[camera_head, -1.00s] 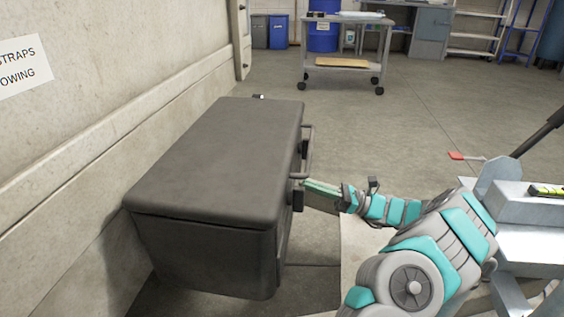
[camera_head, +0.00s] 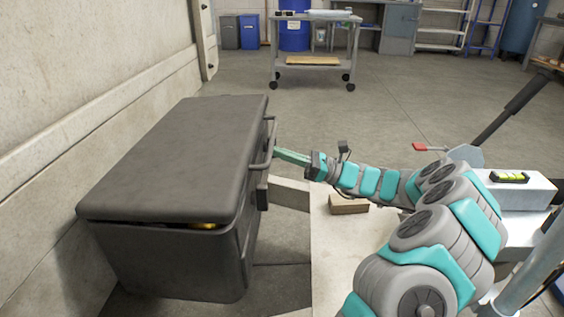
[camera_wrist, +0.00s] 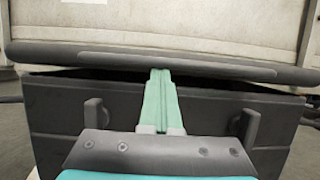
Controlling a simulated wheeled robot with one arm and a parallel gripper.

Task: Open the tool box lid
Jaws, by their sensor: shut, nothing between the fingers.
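The dark grey tool box (camera_head: 170,262) stands against the wall at left in the head view. Its lid (camera_head: 190,150) is slightly raised, with a narrow dark gap under its edge. The lid handle (camera_head: 268,148) is on the side facing my arm. My gripper (camera_head: 279,153) is shut and empty, its green fingertips at the handle. In the wrist view, the shut fingers (camera_wrist: 160,78) reach up to the underside of the lid edge (camera_wrist: 215,68), in front of the dark gap. Whether they touch the lid is unclear. The inside is mostly hidden.
A yellow thing (camera_head: 205,226) shows in the gap. Two latches stand on the box front, left (camera_wrist: 95,113) and right (camera_wrist: 246,127) in the wrist view. A brown block (camera_head: 348,204) lies right of the box. A cart (camera_head: 315,65) stands far back; the floor between is clear.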

